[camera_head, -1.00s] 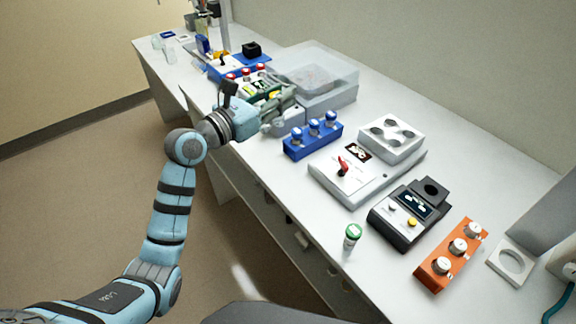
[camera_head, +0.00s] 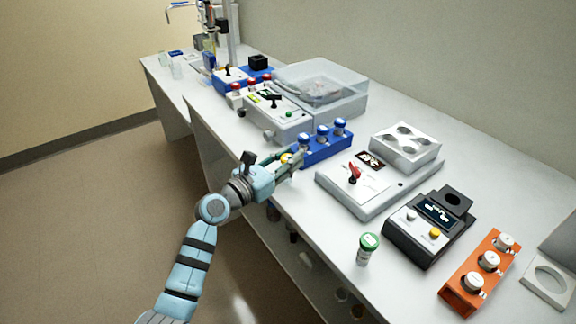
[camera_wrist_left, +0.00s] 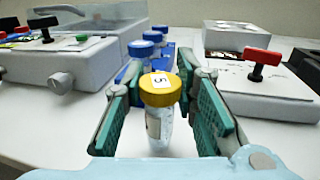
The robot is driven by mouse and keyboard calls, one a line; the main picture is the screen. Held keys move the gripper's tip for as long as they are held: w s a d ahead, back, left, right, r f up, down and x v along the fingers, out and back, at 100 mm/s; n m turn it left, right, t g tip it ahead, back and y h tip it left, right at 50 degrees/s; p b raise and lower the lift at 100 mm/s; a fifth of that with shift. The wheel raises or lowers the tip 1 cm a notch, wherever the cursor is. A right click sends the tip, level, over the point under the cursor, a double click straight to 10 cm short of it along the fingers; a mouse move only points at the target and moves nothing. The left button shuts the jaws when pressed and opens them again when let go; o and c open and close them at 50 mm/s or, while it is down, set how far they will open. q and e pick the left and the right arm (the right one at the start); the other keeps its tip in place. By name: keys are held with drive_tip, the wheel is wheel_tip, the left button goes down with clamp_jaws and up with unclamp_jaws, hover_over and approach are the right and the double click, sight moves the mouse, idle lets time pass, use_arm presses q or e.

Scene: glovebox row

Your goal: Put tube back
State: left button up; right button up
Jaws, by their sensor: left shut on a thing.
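My left gripper (camera_head: 286,163) is shut on a yellow-capped tube (camera_wrist_left: 158,92), which is upright between the green finger pads in the left wrist view. Its cap bears a label that looks like a 5. Whether the tube's bottom touches the table is hidden. My right gripper is in neither view.
A grey device with a red lever (camera_head: 355,174) stands right of the blue rack, and a white device with a black lever (camera_head: 272,118) stands left. A green-capped tube (camera_head: 367,249), a black device (camera_head: 430,226) and an orange rack (camera_head: 464,290) stand nearer. A clear-lidded box (camera_head: 320,88) is behind.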

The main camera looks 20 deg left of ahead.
use_arm(q)
drive_tip(key=shift+r, duration=0.1)
drive_tip(key=o, duration=1.1)
drive_tip(key=p+v, duration=0.2)
drive_tip(key=v, duration=1)
